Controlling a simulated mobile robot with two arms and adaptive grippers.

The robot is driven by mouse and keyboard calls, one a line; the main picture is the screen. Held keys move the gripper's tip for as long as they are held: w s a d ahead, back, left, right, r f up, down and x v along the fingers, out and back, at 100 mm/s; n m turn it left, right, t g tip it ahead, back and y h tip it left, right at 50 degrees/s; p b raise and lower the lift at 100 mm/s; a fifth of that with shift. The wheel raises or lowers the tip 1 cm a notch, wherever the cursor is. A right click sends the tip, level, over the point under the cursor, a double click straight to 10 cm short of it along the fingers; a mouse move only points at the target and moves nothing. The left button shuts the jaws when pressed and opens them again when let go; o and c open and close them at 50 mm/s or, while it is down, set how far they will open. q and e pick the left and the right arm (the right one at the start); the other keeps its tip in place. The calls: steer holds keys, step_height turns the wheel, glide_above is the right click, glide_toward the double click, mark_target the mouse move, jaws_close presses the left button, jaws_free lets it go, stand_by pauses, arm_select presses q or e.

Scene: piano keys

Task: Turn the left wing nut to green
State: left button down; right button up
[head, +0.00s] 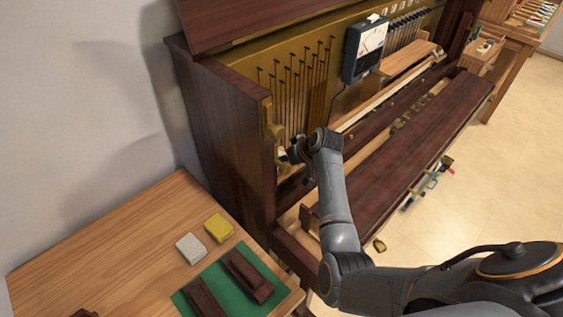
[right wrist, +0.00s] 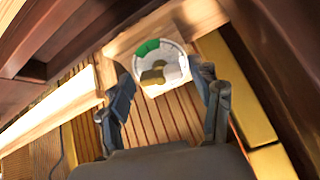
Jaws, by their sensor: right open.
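A round white dial (right wrist: 140,56) with a green sector along its top shows in the right wrist view, on a pale wooden rail. A small brass-coloured shape, which looks like the wing nut (right wrist: 153,77), sits at its centre, below the green sector. Its exact angle is hard to tell. My right gripper (right wrist: 165,84) is open, with one finger on each side of the dial and nothing visibly gripped. In the head view my right gripper (head: 290,153) reaches into the left end of the open piano and hides most of the dial. My left gripper is not in view.
The piano's dark side panel (head: 228,135) stands close to my right gripper. A black meter (head: 365,48) hangs further right. A wooden table (head: 110,245) at the front left holds a yellow block (head: 219,228), a grey block (head: 190,248) and a green mat (head: 232,292) with dark wooden pieces.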

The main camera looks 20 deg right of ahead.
steer(key=shift+w+a+f+b, duration=0.1)
steer(key=shift+w+f+b, duration=0.35)
steer(key=shift+f, duration=0.1)
steer(key=shift+s+r+p, duration=0.4)
steer(key=shift+r+p, duration=0.1)
steer(key=shift+p, duration=0.45)
steer(key=shift+c, duration=0.2)
